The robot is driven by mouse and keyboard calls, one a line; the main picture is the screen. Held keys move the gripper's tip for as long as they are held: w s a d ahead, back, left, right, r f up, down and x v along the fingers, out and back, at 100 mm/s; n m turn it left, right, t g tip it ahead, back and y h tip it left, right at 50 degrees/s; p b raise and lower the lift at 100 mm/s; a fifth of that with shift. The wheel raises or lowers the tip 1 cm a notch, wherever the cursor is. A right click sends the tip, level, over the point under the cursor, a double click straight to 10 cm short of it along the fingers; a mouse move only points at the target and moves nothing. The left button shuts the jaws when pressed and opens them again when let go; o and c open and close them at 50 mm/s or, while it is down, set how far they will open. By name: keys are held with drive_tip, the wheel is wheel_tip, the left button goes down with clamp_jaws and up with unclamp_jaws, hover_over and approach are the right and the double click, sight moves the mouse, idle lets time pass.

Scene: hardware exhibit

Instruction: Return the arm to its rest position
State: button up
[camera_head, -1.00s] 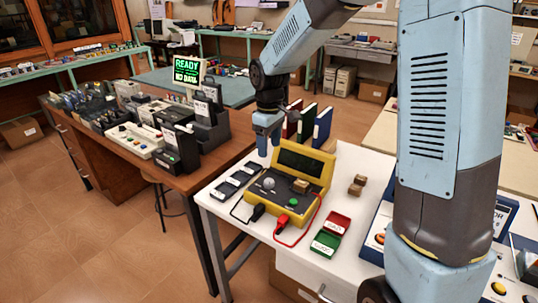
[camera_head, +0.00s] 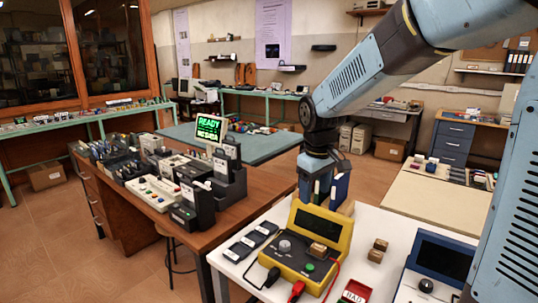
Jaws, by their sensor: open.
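My gripper (camera_head: 314,196) hangs from my blue-grey arm, pointing down above the back of the yellow tester (camera_head: 345,243) on the white table. Its fingers are apart with nothing seen between them. Dark blue and other upright books (camera_head: 340,190) stand behind it, partly hidden by it. The tester has a dark screen, a grey knob, a green button and a small brown block (camera_head: 318,249) on its top. My arm reaches in from the upper right, and another part of it fills the right edge.
Black boxes (camera_head: 253,238) lie left of the tester. A brown bench (camera_head: 140,205) with instruments and a lit READY sign (camera_head: 210,128) stands at left.

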drive_tip(key=s+d+r+m+t, duration=0.1)
drive_tip(key=s+d+r+m, duration=0.1)
drive_tip(key=s, duration=0.4)
drive_tip(key=s+d+r+m+t, duration=0.1)
drive_tip(key=s+d+r+m, duration=0.2)
drive_tip(key=s+d, duration=0.2)
drive_tip(key=s+d+r+m+t, duration=0.2)
drive_tip(key=s+d, duration=0.2)
drive_tip(key=s, duration=0.5)
drive_tip(key=shift+d+r+m, duration=0.2)
drive_tip(key=shift+m, duration=0.1)
